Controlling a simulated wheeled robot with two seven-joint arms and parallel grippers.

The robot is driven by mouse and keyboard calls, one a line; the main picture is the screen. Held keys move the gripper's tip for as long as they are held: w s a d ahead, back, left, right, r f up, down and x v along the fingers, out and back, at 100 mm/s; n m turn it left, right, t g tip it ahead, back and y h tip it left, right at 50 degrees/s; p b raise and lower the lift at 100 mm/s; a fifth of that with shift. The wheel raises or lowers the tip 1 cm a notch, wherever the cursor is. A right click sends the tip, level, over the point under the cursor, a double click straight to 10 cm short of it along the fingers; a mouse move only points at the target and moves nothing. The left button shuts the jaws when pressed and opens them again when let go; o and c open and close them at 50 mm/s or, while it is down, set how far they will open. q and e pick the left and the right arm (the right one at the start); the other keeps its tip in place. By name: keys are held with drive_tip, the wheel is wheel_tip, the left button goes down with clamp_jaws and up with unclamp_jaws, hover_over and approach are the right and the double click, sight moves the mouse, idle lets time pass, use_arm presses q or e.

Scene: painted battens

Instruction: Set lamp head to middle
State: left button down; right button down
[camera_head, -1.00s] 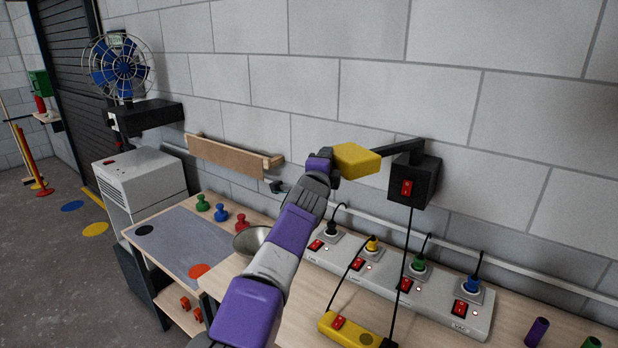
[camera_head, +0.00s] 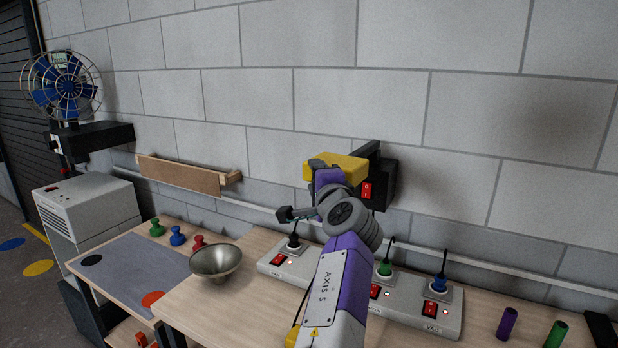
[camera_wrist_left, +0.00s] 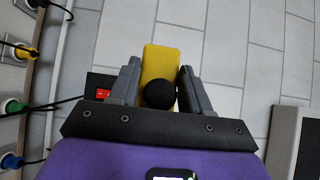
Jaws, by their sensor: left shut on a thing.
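The lamp head (camera_head: 345,167) is a yellow block on a short black arm (camera_head: 369,158). The arm joins a black wall box (camera_head: 384,184) with a red switch (camera_head: 367,190). The lamp head stands out from the wall, in front and to the left of the box. My left gripper (camera_head: 325,180) is shut on it. In the left wrist view the yellow lamp head (camera_wrist_left: 161,62) lies between the two grey fingers, with a dark round knob (camera_wrist_left: 160,94) at its near end. My wrist hides part of the lamp. My right gripper is not in view.
A power strip (camera_head: 400,306) with plugs and red switches runs along the bench below my arm. A metal bowl (camera_head: 216,262) and coloured pegs (camera_head: 177,236) stand to the left. Purple (camera_head: 507,322) and green (camera_head: 556,334) cylinders stand at the right. A wooden ledge (camera_head: 180,175) is on the wall.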

use_arm(q)
drive_tip(key=shift+s+d+n+y, duration=0.4)
drive_tip(key=shift+s+d+y, duration=0.2)
drive_tip(key=shift+d, duration=0.3)
drive_tip(key=c, duration=0.8)
unclamp_jaws()
drive_tip(key=b+v, duration=0.2)
drive_tip(key=v, duration=0.5)
drive_tip(key=shift+s+d, duration=0.1)
drive_tip(key=shift+s, duration=0.15)
